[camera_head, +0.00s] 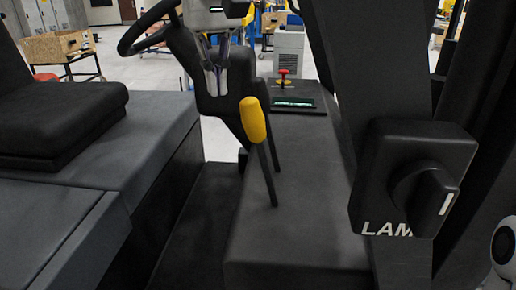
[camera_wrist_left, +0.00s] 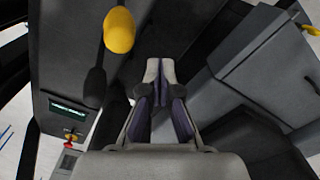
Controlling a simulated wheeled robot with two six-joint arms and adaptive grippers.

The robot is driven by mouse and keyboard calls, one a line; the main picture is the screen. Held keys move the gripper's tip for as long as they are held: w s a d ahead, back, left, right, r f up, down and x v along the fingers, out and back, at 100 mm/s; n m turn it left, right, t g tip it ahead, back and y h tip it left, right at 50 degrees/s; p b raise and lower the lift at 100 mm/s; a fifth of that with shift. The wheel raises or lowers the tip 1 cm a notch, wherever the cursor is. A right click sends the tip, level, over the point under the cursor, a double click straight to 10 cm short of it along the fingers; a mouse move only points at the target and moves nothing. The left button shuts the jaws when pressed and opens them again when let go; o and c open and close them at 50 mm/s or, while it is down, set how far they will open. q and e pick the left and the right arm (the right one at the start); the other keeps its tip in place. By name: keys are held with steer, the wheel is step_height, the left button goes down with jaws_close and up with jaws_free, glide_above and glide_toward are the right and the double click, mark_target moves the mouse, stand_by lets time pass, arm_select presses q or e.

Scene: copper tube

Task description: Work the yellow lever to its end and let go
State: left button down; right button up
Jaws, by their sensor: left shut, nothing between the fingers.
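The yellow lever's grip (camera_head: 253,120) tops a dark rod that rises from the black console, with its top leaning a little to the left. In the left wrist view the yellow grip (camera_wrist_left: 119,30) shows at the upper left, beside the fingers. My left gripper (camera_head: 216,90) is shut and empty. Its fingers point down, left of the yellow grip and apart from it in the head view. The fingertips (camera_wrist_left: 158,66) are together in the wrist view, with a gap to the grip. My right gripper is not in view.
A second dark lever (camera_head: 273,135) stands close behind the yellow one. A steering wheel (camera_head: 150,25) is at the upper left, a black seat (camera_head: 60,120) at the left. A red button (camera_head: 284,73) and small screen (camera_head: 293,102) sit farther back. A lamp knob (camera_head: 425,190) is at right.

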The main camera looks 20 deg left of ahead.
arm_select(q)
steer(key=shift+w, duration=0.15)
steer(key=shift+f, duration=0.1)
step_height(320, 180, down, 5)
steer(key=b, duration=0.5)
steer(key=shift+f+b, duration=0.2)
steer(key=shift+b, duration=0.1)
steer(key=shift+d, duration=0.1)
stand_by(0.4)
